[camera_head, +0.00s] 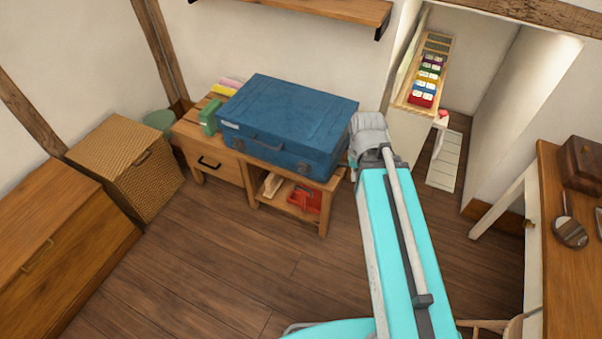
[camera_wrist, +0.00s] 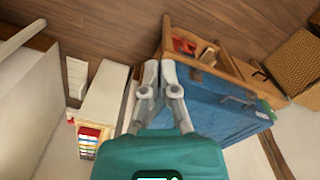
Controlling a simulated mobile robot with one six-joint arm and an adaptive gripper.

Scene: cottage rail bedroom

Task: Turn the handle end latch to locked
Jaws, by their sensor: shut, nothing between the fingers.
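A closed blue suitcase (camera_head: 288,108) lies flat on a low wooden bench. Its dark carry handle (camera_head: 266,144) is on the front side, with a small dark latch (camera_head: 238,143) to its left and another latch (camera_head: 304,167) near the right front corner. Their settings are too small to read. My gripper (camera_wrist: 158,68) is shut and empty in the wrist view, just beside the suitcase (camera_wrist: 205,108), which shows there upside down. I cannot tell whether they touch. In the head view my arm ends by the suitcase's right end and the fingers are mostly hidden.
The bench (camera_head: 217,159) has a drawer and an open shelf with a red item (camera_head: 304,198). A green object (camera_head: 209,116) stands left of the suitcase. A wicker hamper (camera_head: 128,165) is further left. A narrow shelf unit (camera_head: 408,132) stands right. The wooden floor in front is clear.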

